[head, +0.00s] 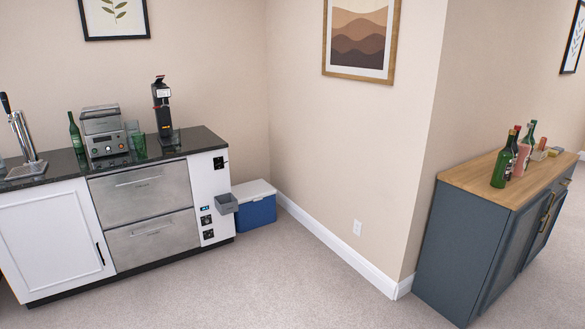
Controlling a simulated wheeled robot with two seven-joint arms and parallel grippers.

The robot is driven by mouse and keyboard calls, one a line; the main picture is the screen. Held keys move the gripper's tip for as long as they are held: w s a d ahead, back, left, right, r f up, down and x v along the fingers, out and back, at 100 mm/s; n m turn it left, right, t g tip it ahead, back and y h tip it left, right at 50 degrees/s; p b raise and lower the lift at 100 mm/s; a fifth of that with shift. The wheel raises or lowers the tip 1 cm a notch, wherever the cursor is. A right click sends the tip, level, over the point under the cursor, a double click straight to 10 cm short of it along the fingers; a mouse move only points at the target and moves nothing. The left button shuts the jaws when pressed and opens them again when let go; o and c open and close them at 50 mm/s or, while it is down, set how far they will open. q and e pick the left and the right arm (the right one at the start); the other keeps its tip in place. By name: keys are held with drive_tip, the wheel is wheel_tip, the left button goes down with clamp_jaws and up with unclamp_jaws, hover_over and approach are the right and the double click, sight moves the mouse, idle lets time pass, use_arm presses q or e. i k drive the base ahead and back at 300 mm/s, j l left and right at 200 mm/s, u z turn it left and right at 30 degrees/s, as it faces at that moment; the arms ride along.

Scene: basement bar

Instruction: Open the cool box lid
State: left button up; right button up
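The cool box (257,213) stands on the carpet at the right end of the counter, in the corner by the far wall. Its body is blue. Its white lid (252,191) lies flat on top and looks closed. The counter end and a small grey bin partly hide the box's left side. Neither of my grippers shows in the head view.
A white counter with a dark top (62,178) and steel drawers (146,212) runs along the left. A dark sideboard (450,250) with several bottles stands at the right. The grey bin (227,204) juts from the counter end. Carpet (290,285) between them is clear.

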sight(255, 191)
drive_tip(key=i, duration=2)
drive_tip(key=i+l, duration=0.1)
drive_tip(key=i, duration=1.95)
drive_tip(key=j+u, duration=0.05)
drive_tip(key=j, duration=0.05)
